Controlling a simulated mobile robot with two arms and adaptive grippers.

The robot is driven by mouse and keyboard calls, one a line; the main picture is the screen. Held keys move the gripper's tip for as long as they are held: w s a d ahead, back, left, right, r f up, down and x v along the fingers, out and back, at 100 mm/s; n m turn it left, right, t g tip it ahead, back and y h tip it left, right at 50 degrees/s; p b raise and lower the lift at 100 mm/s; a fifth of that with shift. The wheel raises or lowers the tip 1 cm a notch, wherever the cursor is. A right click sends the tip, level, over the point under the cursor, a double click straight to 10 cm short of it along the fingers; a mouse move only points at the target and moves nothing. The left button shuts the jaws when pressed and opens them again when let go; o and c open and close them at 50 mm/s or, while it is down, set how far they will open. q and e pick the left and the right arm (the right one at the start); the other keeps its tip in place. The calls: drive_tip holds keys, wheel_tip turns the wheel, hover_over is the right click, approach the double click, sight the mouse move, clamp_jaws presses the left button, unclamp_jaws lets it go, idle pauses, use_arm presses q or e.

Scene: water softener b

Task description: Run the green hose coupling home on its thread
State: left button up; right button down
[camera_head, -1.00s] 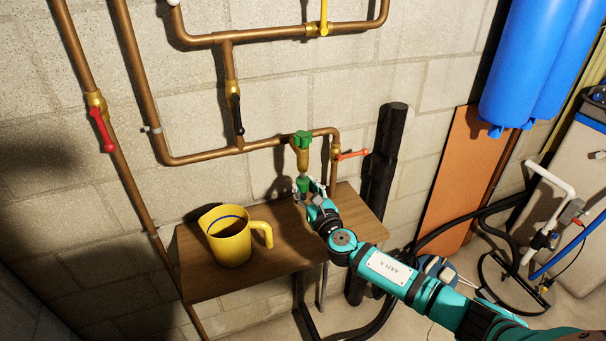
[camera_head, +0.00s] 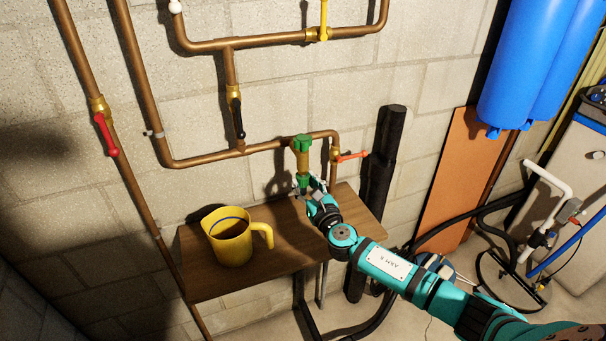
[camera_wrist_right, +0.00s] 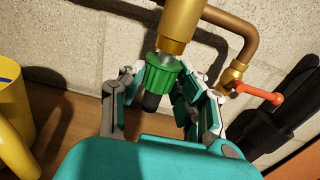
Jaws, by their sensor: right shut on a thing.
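The green hose coupling (camera_wrist_right: 163,76) is at the lower end of the brass tap (camera_wrist_right: 182,28) in the right wrist view. A narrow pale band shows between the brass and the coupling's top. In the head view the coupling (camera_head: 303,181) sits right under the tap body (camera_head: 302,162), which has a green handle (camera_head: 302,142). My right gripper (camera_wrist_right: 163,82) is shut on the coupling, one finger on each side. A dark hose end (camera_wrist_right: 151,102) shows below the coupling, partly hidden by the gripper. My left gripper is not in view.
A yellow jug (camera_head: 230,246) stands on the wooden shelf (camera_head: 270,272), left of my right arm. Copper pipe (camera_head: 205,159) runs along the wall behind. A red-handled valve (camera_head: 350,156) and black vertical pipes (camera_head: 380,190) are close on the right.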

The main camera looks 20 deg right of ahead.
drive_tip(key=shift+r, duration=0.35)
drive_tip(key=c, duration=0.9)
unclamp_jaws()
drive_tip(key=shift+c, duration=0.4)
drive_tip(key=shift+f, duration=0.45)
drive_tip(key=shift+r, duration=0.1)
